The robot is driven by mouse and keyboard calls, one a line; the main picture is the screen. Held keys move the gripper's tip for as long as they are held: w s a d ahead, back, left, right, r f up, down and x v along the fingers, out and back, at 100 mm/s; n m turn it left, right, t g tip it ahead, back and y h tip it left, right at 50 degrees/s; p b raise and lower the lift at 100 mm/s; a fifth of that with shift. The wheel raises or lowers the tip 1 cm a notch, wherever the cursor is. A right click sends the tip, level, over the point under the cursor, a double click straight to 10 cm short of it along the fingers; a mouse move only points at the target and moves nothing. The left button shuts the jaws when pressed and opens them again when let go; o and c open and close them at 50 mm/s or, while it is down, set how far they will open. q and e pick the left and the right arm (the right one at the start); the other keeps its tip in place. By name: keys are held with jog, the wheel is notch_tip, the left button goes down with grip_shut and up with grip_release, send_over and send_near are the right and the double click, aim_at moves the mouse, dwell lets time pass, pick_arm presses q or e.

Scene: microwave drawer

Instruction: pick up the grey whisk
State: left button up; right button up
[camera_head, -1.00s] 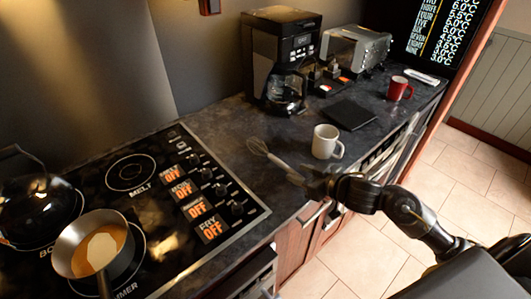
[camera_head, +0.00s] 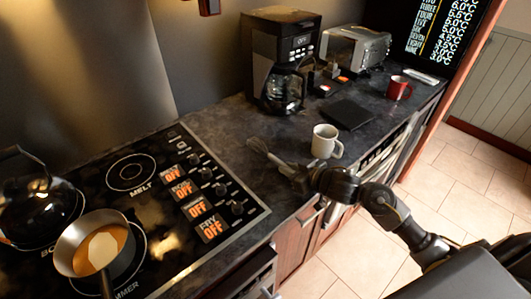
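The grey whisk (camera_head: 268,153) lies on the dark counter between the stove and the white mug, its wire head toward the upper left. My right gripper (camera_head: 299,181) is at the handle end of the whisk, coming in from the right over the counter's front edge. The fingers are small and dark here, and the handle end is hidden by them. I cannot tell whether they are open or closed around the handle. My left gripper is not in view.
A white mug (camera_head: 326,142) stands close behind my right gripper. The stove (camera_head: 160,215) with a saucepan (camera_head: 75,238) is at left.

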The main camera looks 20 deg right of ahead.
grip_shut()
jog(key=shift+r, duration=0.15)
jog(key=shift+r, duration=0.3)
notch_tip(320, 180, up, 2)
jog(key=shift+r, duration=0.1)
jog(key=s+a+r+p, duration=0.2)
jog(key=s+r+p, duration=0.8)
jog(key=s, duration=0.4)
jog(key=shift+a, duration=0.15)
